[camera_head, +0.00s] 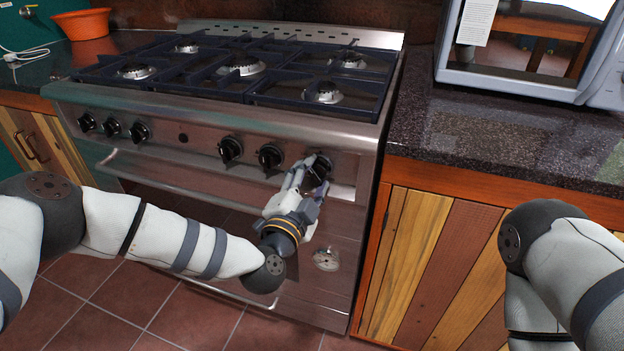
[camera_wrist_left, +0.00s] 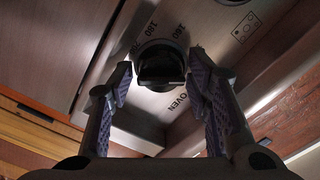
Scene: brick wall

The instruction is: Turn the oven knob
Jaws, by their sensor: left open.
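The oven knob (camera_wrist_left: 160,66) is black and round, with a raised grip bar. It sits on a steel panel marked OVEN, with numbers around it. In the head view the oven knob (camera_head: 319,166) is the rightmost on the stove front, partly hidden by my left gripper (camera_head: 306,174). My left gripper is open at the knob, and in the left wrist view its fingers (camera_wrist_left: 163,88) stand on either side of it. I cannot tell whether they touch it. My right arm shows at the lower right of the head view, but its gripper is out of view.
Several other black knobs (camera_head: 230,150) line the stove front, the closest just left of my left gripper. An oven door handle (camera_head: 200,174) runs below them. A wooden cabinet (camera_head: 430,260) and dark counter (camera_head: 480,130) stand to the right, with a microwave (camera_head: 520,75) on top.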

